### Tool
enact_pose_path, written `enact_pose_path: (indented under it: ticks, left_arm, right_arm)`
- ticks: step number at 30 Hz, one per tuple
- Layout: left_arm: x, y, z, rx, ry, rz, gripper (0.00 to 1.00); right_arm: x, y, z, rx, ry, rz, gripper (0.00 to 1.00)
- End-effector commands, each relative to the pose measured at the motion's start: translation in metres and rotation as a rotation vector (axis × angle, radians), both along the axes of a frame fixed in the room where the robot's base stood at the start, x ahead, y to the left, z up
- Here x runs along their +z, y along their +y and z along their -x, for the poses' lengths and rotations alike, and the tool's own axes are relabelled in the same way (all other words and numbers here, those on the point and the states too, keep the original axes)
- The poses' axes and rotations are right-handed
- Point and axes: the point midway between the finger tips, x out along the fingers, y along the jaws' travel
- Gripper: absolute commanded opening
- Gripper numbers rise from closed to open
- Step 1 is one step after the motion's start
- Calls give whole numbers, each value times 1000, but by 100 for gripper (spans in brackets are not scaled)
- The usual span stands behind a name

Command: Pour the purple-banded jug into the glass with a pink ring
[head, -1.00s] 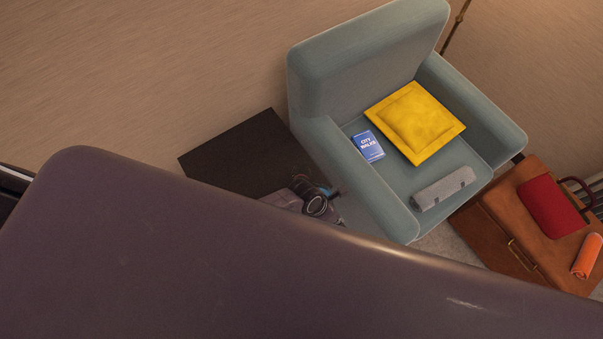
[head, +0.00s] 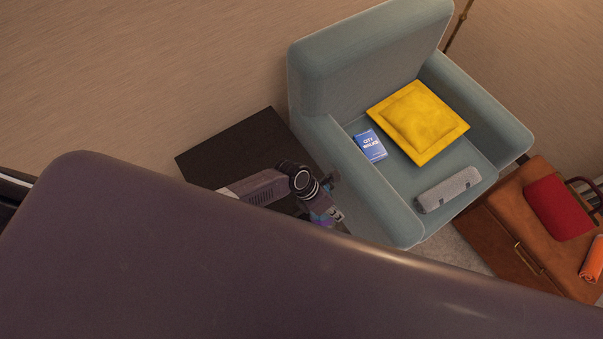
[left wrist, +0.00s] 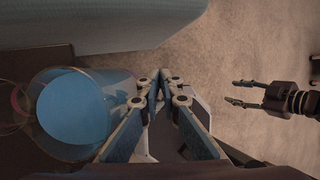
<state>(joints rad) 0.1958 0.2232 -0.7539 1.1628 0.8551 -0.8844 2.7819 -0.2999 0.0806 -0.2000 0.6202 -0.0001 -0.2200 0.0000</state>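My left gripper (head: 334,214) shows partly in the head view, above the dark table. In the left wrist view, its fingers (left wrist: 157,78) are drawn together beside a clear vessel of blue liquid (left wrist: 75,105). The vessel appears to be the jug, held at its near side; the handle is hard to make out. Small blue and purple patches of the jug (head: 319,217) show by the gripper in the head view. A thin pink ring, perhaps the glass (left wrist: 17,98), shows at the left wrist view's left edge. My right gripper (left wrist: 238,94) is open and empty there.
A dark side table (head: 235,150) stands left of a blue-grey armchair (head: 350,75). The armchair holds a yellow cushion (head: 418,122), a blue book (head: 370,146) and a grey roll (head: 449,190). A brown case (head: 525,235) stands right. A large dark surface hides the foreground.

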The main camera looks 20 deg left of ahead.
Motion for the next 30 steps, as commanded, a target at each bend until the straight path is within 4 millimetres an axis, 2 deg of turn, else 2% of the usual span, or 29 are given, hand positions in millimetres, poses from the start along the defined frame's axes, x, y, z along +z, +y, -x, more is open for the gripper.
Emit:
enact_pose_path:
  ticks: [30]
  left_arm:
    - [8,6,-9,1,71,87,0]
  right_arm:
    - [-33,0,0,0,0,0,43]
